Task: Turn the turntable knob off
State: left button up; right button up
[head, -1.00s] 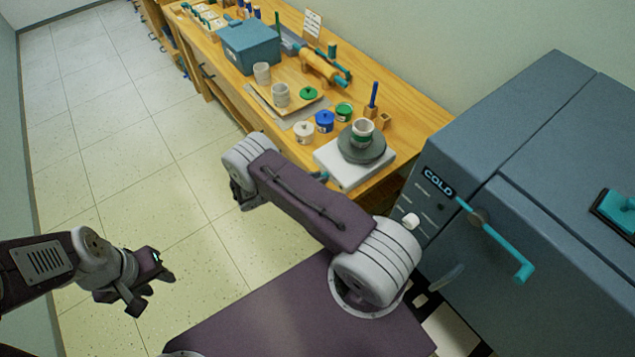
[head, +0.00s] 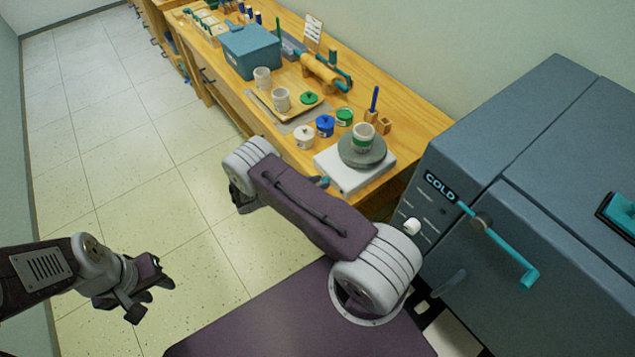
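The turntable (head: 345,176) has a white square base and a round grey wheel with a green-and-white pot on it. It stands at the near end of the wooden bench. A small teal knob (head: 321,182) shows at the base's front left edge, partly hidden by my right arm. My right gripper (head: 240,203) hangs left of the turntable, off the bench edge, largely hidden behind its own wrist; its fingers cannot be made out. My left gripper (head: 150,292) is at the lower left over the floor, fingers apart and empty, far from the turntable.
A large grey kiln-like cabinet (head: 500,190) marked COLD, with a teal handle, stands right. The floor at left is clear.

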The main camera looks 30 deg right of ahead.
jog(key=b+v, duration=0.2)
jog(key=v, duration=0.7)
jog(key=shift+o, duration=1.4)
jog(key=shift+r+m, duration=0.1)
jog(key=shift+m, duration=0.2)
notch_tip(320, 180, down, 5)
jog(key=s+m+t+h+b, duration=0.15)
jog(key=m+h+b, duration=0.25)
jog(key=b, duration=0.5)
jog(key=d+p, duration=0.2)
jog(key=d, duration=0.6)
jog(key=shift+w+d+r, duration=0.15)
jog(key=shift+w+d, duration=0.2)
jog(key=shift+w, duration=0.15)
grip_shut()
